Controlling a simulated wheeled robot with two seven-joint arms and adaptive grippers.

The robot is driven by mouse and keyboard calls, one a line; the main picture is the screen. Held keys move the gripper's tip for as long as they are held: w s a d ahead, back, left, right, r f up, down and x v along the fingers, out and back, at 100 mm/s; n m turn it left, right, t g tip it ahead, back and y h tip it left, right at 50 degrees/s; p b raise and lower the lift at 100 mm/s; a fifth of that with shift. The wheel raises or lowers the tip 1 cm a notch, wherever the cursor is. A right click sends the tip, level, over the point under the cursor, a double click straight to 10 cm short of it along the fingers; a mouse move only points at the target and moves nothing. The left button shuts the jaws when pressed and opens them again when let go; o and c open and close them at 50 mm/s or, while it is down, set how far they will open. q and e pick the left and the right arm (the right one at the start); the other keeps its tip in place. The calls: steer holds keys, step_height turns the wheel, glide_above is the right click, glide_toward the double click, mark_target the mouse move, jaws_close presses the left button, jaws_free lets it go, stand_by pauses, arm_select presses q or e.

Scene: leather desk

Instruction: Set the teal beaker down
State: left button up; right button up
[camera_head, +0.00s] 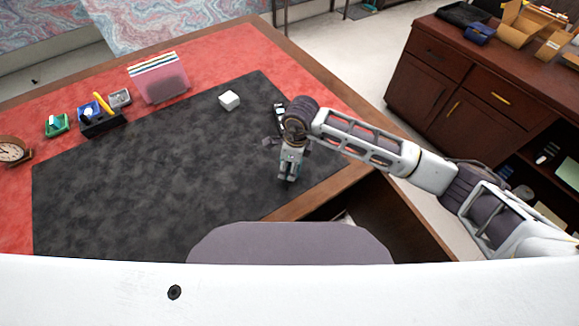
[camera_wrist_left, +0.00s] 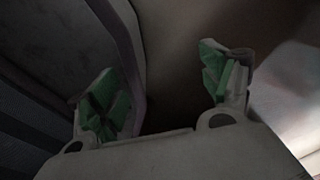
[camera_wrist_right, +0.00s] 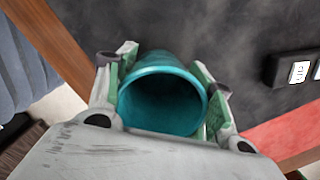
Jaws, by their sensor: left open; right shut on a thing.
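The teal beaker (camera_wrist_right: 161,76) shows in the right wrist view between the green-padded fingers of my right gripper (camera_wrist_right: 160,98), its open round mouth facing the camera. The right gripper is shut on it. In the head view my right gripper (camera_head: 288,172) points down at the right part of the dark desk mat (camera_head: 140,175); the beaker is mostly hidden there. I cannot tell whether the beaker touches the mat. My left gripper (camera_wrist_left: 165,88) is open and empty in the left wrist view, and it is not in the head view.
A dark device (camera_wrist_right: 292,70) lies near the right gripper. The mat's middle is clear.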

steer(key=shift+f, duration=0.85)
steer(key=o, duration=0.8)
steer(key=shift+o, duration=1.6)
steer(key=shift+r, duration=0.55)
steer(key=r, duration=0.3)
steer(key=shift+d+r, duration=0.1)
steer(key=shift+d, duration=0.15)
arm_select(q)
steer(key=shift+s+a+f+b, duration=0.15)
steer(key=shift+s+a+f, duration=0.1)
steer(key=shift+s, duration=0.25)
steer(key=shift+s+a+f+b, duration=0.1)
steer(key=shift+s+a+b, duration=0.1)
steer(key=shift+s, duration=0.25)
arm_select(e)
step_height(320, 180, up, 8)
steer(key=shift+s+d, duration=0.2)
steer(key=shift+d, duration=0.25)
